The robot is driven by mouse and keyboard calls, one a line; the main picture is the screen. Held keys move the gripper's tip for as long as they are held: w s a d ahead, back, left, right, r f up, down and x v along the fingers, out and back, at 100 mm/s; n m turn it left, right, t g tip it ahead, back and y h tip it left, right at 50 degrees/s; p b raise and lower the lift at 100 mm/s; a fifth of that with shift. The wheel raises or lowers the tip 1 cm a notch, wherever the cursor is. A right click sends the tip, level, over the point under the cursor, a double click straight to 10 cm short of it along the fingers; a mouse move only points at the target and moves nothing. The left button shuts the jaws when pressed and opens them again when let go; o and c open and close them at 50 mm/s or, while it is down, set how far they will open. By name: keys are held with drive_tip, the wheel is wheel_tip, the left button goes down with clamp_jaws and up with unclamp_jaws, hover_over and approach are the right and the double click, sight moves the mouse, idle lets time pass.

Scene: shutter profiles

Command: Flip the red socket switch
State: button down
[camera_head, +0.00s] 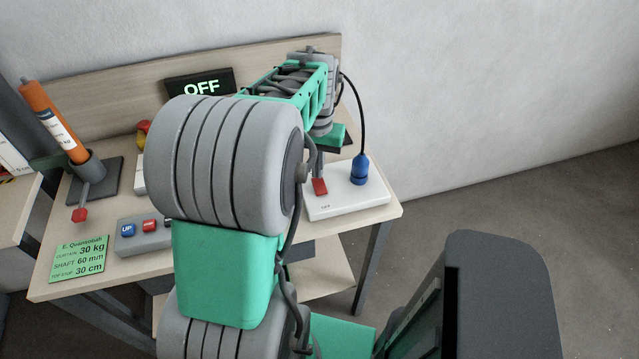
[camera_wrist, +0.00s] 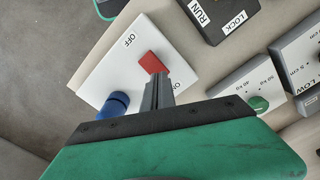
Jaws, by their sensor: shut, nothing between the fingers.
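The red socket switch (camera_head: 320,187) is a small red rocker on a white socket box (camera_head: 345,203) at the right end of the table. It also shows in the wrist view (camera_wrist: 151,62), near an "OFF" label. My gripper (camera_wrist: 160,80) is shut and empty, with its fingertips right at the near edge of the red switch. I cannot tell whether they touch it. In the head view my arm hides most of the gripper. A blue plug (camera_head: 360,170) with a black cable stands in the box beside the switch; it also shows in the wrist view (camera_wrist: 116,104).
A display (camera_head: 200,86) reads "OFF" at the back. A button box (camera_head: 144,236), a green note (camera_head: 79,259) and an orange cylinder (camera_head: 52,120) in a dark holder are on the left.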

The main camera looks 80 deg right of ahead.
drive_tip(key=shift+f+b, duration=0.6)
drive_tip(key=shift+f, duration=0.45)
idle(0.4)
wheel_tip(320, 180, up, 7)
drive_tip(key=p, duration=0.5)
drive_tip(key=shift+r, duration=0.1)
idle(0.4)
